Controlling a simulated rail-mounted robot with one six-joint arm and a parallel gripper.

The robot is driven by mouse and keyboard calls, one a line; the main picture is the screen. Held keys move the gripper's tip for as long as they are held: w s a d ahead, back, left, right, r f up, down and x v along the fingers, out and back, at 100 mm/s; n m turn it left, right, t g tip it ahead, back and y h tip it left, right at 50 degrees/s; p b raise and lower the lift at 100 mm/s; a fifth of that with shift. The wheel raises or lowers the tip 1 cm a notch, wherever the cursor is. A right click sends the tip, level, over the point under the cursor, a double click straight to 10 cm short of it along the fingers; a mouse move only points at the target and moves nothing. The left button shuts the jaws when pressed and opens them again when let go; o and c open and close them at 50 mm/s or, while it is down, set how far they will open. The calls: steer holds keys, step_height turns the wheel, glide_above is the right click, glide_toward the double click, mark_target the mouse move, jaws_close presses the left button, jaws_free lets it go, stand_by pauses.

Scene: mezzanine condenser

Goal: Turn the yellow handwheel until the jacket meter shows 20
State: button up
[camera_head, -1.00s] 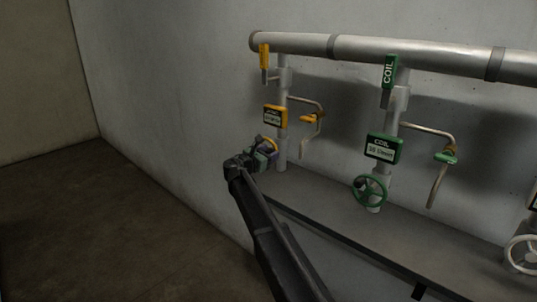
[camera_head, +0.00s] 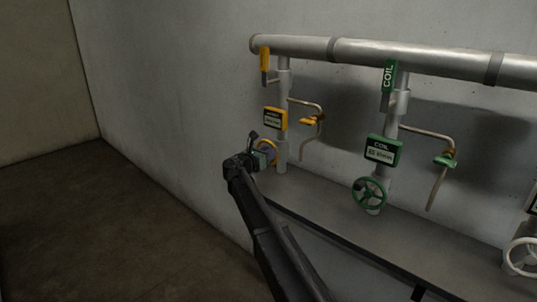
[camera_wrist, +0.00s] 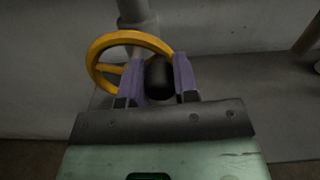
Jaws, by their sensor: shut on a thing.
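The yellow handwheel (camera_wrist: 101,48) shows in the wrist view, with a dark knob (camera_wrist: 158,78) on its right side. My gripper (camera_wrist: 157,75) is shut on this knob, with one purple finger on each side of it. In the head view the handwheel (camera_head: 271,148) is mostly hidden behind my gripper (camera_head: 262,153). The yellow jacket meter (camera_head: 275,118) is on the pipe just above the wheel. Its reading is too small to read.
A green coil meter (camera_head: 383,150) and green handwheel (camera_head: 369,193) stand to the right. A white handwheel (camera_head: 522,257) is at the right edge. A yellow tap (camera_head: 311,121) sticks out beside the jacket pipe. The floor at left is clear.

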steer(key=shift+w+a+r+n+p, duration=0.1)
steer(key=shift+a+r+n+p, duration=0.1)
steer(key=shift+n, duration=0.55)
steer(key=shift+w+a+r+n+p, duration=0.15)
steer(key=shift+r+n, duration=0.05)
steer(key=shift+n, duration=0.5)
steer(key=shift+w+a+r+n+p, duration=0.1)
steer(key=shift+a+r+n+p, duration=0.1)
steer(key=shift+n, duration=0.55)
steer(key=o, duration=0.9)
steer(key=v, duration=1)
steer(key=shift+s+a, duration=0.2)
steer(key=shift+s, duration=0.1)
